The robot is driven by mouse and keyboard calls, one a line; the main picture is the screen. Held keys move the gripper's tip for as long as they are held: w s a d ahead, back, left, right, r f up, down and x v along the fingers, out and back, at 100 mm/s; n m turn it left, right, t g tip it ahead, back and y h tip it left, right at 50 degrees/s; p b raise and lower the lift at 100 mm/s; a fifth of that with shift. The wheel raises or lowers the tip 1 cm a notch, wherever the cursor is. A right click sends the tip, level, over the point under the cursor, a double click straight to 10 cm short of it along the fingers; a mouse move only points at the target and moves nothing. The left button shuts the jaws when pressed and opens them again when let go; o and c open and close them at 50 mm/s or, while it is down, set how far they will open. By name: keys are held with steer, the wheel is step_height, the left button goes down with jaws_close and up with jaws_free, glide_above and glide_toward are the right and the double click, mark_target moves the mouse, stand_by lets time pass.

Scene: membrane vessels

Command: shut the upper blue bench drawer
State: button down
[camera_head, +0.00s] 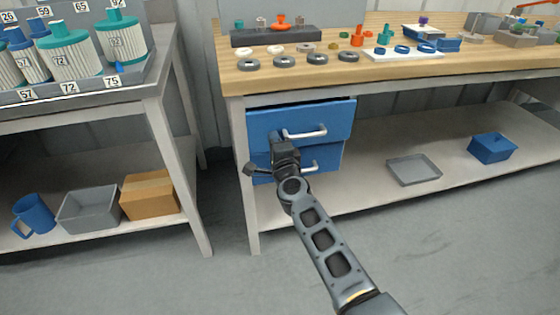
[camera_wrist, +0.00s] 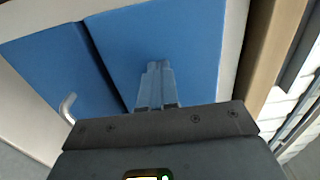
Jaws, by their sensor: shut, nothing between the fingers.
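The upper blue bench drawer (camera_head: 335,115) stands out a little farther than the lower blue drawer (camera_head: 328,173) below it, so it is partly open. Its silver bar handle (camera_head: 305,132) is in the head view. My gripper (camera_head: 276,138) is shut and empty, in front of the left part of the upper drawer's front, left of the handle. In the wrist view, the shut fingers (camera_wrist: 158,84) point at the upper drawer's blue front (camera_wrist: 190,40). I cannot tell whether the fingertips touch it. The lower drawer (camera_wrist: 60,65) shows at the left there, with its handle (camera_wrist: 68,108).
The wooden bench top (camera_head: 390,68) overhangs the drawers and carries rings, fittings and trays. A bench leg (camera_head: 240,190) stands left of the drawers. The lower shelf holds a grey tray (camera_head: 414,170) and a blue box (camera_head: 492,148). A second rack (camera_head: 165,100) stands at the left.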

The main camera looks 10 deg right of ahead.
steer(key=w, duration=0.2)
steer(key=b, duration=0.1)
steer(key=shift+w+r, duration=0.25)
steer(key=shift+w, duration=0.15)
steer(key=shift+s+f, duration=0.1)
